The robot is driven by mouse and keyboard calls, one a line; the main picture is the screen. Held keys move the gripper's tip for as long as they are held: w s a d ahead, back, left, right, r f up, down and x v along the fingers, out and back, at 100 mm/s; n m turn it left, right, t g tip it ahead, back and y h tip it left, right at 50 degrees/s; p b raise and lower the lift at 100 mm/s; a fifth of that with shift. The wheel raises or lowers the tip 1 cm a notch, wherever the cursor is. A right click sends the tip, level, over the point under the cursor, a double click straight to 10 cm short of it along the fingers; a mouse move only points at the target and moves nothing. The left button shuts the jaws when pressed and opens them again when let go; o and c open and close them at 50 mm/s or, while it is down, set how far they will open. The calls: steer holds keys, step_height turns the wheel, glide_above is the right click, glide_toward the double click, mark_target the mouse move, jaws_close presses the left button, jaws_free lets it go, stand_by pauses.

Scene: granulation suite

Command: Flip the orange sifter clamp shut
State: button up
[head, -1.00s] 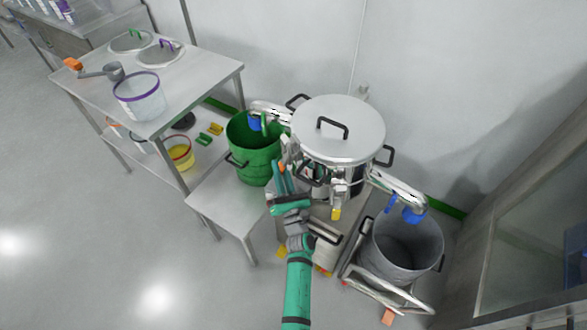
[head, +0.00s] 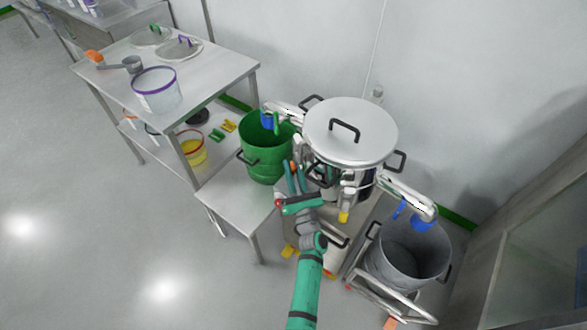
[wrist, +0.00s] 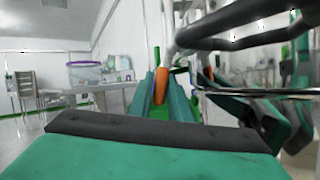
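The steel sifter (head: 350,120) stands against the wall with a round lid and black handles. The orange clamp (wrist: 161,85) shows in the wrist view as an upright orange piece between my fingertips. In the head view only a small bit of orange shows by the fingers, at the sifter's left side. My gripper (head: 295,172) is left of the sifter body, teal fingers spread a little apart. It also shows in the wrist view (wrist: 163,95), one finger on each side of the orange piece. I cannot tell whether they touch it.
A green bin (head: 266,155) stands close left of my gripper on a low steel table (head: 235,195). A grey bin (head: 409,255) is at the right under a blue-ended outlet. A steel table (head: 120,85) is at the left. Black handles stick out close beside my gripper.

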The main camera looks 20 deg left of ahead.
steer(key=shift+o, duration=1.1)
steer(key=v, duration=1.1)
